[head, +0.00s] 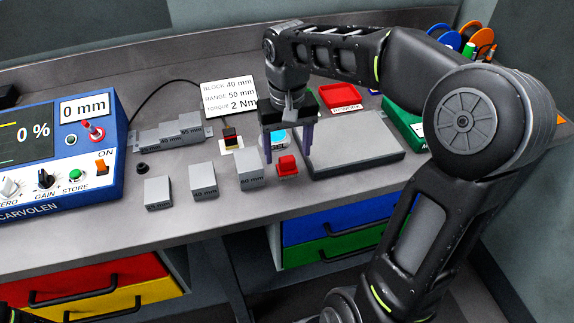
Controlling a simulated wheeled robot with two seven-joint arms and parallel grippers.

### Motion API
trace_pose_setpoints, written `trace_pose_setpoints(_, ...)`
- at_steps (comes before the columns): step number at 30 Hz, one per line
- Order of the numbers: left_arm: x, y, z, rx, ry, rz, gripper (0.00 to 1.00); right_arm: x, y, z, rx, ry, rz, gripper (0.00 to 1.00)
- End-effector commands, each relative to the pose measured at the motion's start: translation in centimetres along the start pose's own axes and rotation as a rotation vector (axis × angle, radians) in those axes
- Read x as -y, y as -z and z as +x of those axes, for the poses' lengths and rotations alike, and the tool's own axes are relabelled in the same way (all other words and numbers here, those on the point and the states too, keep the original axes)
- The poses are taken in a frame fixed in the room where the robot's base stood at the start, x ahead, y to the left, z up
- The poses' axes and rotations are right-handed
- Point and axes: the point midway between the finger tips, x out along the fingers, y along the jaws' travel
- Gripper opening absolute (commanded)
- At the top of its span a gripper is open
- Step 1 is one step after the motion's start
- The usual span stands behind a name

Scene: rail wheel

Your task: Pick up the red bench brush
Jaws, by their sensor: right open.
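The red bench brush (287,167) appears as a small red object on the grey bench, near the front edge. It stands just right of the 60 mm grey block. Its bristles cannot be made out. My right gripper (288,148) points down at the brush, with its fingers apart and nothing between them. The fingertips show just behind and above the brush in the picture; I cannot tell the exact height gap. My left gripper does not show.
Several grey gauge blocks (204,181) stand left of the brush. A flat grey plate (355,160) lies to the right. Behind are a white sign (230,92) and a red tray (339,97). A blue control box (60,150) stands at left, a green bin (403,125) at right.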

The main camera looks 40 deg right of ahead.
Motion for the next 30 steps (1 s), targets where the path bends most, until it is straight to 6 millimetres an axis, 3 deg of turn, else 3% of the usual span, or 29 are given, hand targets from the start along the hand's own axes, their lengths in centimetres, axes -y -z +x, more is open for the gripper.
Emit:
trace_pose_setpoints(9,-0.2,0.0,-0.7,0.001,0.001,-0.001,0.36,0.2,-0.3,4.0,0.002,0.001,-0.001,0.67)
trace_pose_setpoints(27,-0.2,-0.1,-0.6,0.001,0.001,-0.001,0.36,0.2,-0.2,4.2,0.000,0.001,0.000,0.67)
trace_pose_setpoints(30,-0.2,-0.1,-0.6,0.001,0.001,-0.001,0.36,0.2,-0.2,4.2,0.000,0.001,0.000,0.61)
